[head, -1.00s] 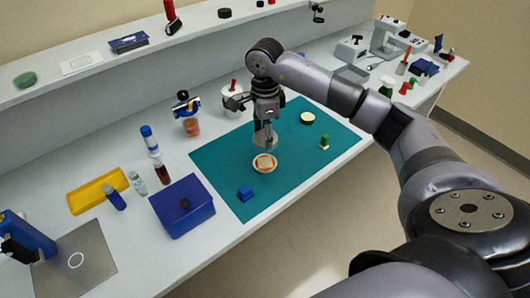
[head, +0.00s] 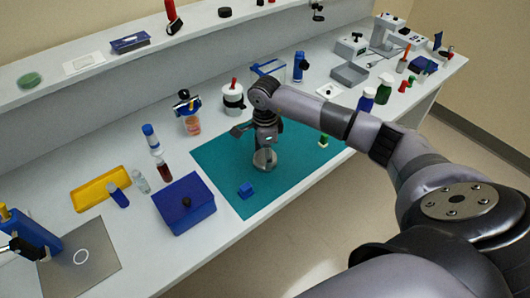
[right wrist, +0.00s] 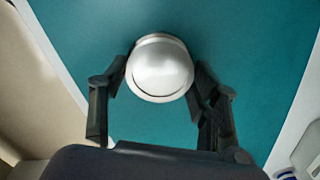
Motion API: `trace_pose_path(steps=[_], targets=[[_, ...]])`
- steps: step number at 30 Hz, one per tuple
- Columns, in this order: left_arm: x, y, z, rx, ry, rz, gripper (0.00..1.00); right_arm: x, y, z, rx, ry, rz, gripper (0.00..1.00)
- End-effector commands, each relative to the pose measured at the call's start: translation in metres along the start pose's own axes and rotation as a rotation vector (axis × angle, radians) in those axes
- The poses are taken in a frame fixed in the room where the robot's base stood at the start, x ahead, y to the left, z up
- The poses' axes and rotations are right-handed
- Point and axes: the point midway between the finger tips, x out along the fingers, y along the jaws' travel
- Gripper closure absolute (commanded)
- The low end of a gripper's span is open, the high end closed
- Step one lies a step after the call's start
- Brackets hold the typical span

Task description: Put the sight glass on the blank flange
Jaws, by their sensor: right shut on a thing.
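My right gripper (head: 265,147) is shut on a round, silver-grey thing (head: 264,160), which I take to be the sight glass. It is low over the teal mat (head: 226,165). In the right wrist view, the same silver round thing (right wrist: 160,68) sits between the two fingers of my right gripper (right wrist: 160,82), with the teal mat behind it. No blank flange can be made out now; the area beneath the held thing is hidden. I cannot tell whether the held thing touches anything below. My left gripper is not in view.
A blue box (head: 184,205) stands beside the mat, with a yellow tray (head: 100,188) and several vials further left. A green-and-white item (head: 323,140) is near my arm.

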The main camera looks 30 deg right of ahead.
Motion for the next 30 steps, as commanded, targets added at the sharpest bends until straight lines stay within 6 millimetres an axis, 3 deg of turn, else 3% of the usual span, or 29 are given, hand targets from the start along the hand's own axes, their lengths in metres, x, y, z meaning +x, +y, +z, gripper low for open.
trace_pose_path(steps=[2,3,11,21,26,30], targets=[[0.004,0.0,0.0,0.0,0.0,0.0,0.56,0.003,-0.001,0.0,0.0,-0.001,-0.002,0.96],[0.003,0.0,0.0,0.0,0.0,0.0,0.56,0.002,0.0,0.0,0.0,0.0,0.0,0.42],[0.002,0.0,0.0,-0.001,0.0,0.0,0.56,0.002,0.0,0.0,0.0,0.0,0.0,0.24],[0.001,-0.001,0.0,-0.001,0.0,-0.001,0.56,0.0,0.0,0.0,0.0,0.0,0.0,0.23],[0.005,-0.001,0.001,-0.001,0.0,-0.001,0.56,-0.013,-0.002,0.001,0.0,-0.002,-0.004,0.23],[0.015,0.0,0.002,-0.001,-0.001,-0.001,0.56,-0.042,-0.002,0.0,-0.001,-0.002,-0.007,0.23]])
